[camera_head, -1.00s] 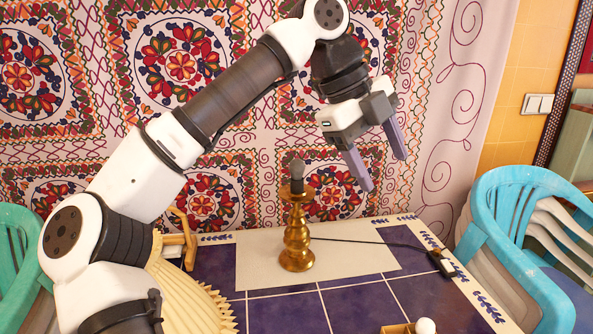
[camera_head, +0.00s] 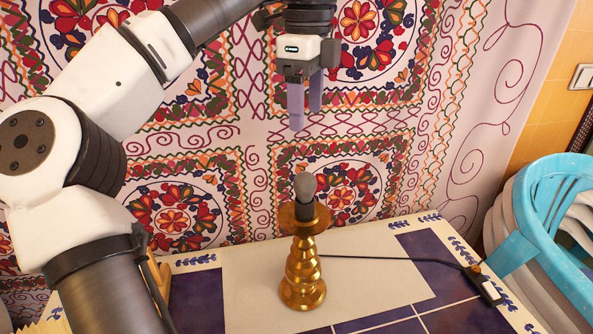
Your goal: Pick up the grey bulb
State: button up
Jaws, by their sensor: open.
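The grey bulb (camera_head: 305,186) stands upright in the top of a brass lamp base (camera_head: 302,268) on the table. My gripper (camera_head: 306,120) is open and empty, pointing down. In the picture it is above the bulb, with a clear gap between the fingertips and the bulb. How far it is from the bulb in depth I cannot tell. Nothing hides the bulb.
The lamp stands on a white and blue tiled table (camera_head: 375,272). A patterned cloth (camera_head: 230,120) hangs behind. Stacked chairs (camera_head: 550,235) stand at the right.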

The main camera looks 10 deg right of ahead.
jog(key=b, duration=0.1)
send_over(304, 173)
notch_tip(304, 173, down, 8)
jog(key=shift+w+d+r, duration=0.1)
jog(key=shift+d, duration=0.05)
jog(key=shift+f+p, duration=0.65)
jog(key=shift+f, duration=2.3)
jog(key=shift+c, duration=0.2)
jog(key=c, duration=1)
jog(key=shift+r, duration=0.15)
